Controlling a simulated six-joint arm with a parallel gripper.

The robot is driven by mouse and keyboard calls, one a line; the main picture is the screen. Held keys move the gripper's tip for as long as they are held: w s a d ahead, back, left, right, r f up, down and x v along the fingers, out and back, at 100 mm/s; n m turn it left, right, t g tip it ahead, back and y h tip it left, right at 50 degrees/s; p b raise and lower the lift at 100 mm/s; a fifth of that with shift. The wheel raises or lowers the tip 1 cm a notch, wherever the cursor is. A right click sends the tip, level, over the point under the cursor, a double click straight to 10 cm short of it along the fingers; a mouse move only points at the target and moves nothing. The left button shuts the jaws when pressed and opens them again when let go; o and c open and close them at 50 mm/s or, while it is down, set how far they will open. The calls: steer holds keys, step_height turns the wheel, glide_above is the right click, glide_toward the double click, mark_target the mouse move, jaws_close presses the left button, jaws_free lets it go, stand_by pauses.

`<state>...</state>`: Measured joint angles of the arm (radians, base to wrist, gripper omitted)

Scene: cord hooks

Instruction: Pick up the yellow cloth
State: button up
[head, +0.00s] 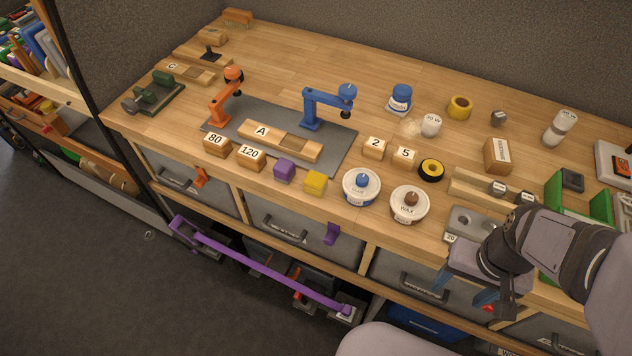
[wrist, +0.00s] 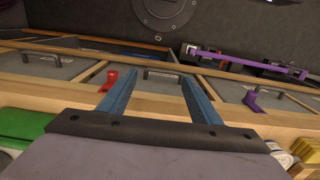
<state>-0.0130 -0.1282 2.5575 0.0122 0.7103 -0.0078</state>
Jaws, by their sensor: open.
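My gripper (head: 464,296) is at the lower right of the head view, in front of the drawers and beyond the bench's front edge. In the wrist view its two blue fingers (wrist: 153,78) are apart with nothing between them.
Glue (head: 361,188) and wax (head: 409,205) tubs stand at the wooden bench's front edge. Blocks, tools and small robot models crowd the top.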

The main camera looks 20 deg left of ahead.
steer(key=w+a+f+n+y+b, duration=0.1)
steer(key=a+f, duration=0.3)
steer(key=a, duration=0.5)
steer(key=w+a+f+n+y+b, duration=0.15)
steer(key=a+f, duration=0.25)
steer(key=a, duration=0.6)
steer(key=s+a+n+t+y+b, duration=0.25)
steer(key=a+t, duration=0.25)
steer(key=a, duration=1.9)
steer(key=m+t+h+p, duration=0.5)
steer(key=t, duration=0.6)
glide_toward(312, 187)
steer(key=w, duration=0.2)
steer(key=w+f, duration=0.1)
steer(key=w, duration=0.1)
steer(key=shift+w+a, duration=0.15)
steer(key=shift+w, duration=0.1)
steer(key=shift+w+r, duration=0.1)
steer(key=shift+r, duration=0.1)
steer(key=shift+w, duration=0.55)
steer(key=shift+w+f+p, duration=0.25)
steer(key=shift+w+p, duration=0.2)
steer(key=shift+w, duration=0.55)
steer(key=shift+w+f+p, duration=0.25)
steer(key=shift+w+p, duration=0.25)
steer(key=shift+w, duration=0.55)
steer(key=shift+w+f+p, duration=0.2)
steer(key=shift+w+p, duration=0.25)
steer(key=shift+w, duration=0.55)
steer(key=c, duration=1.1)
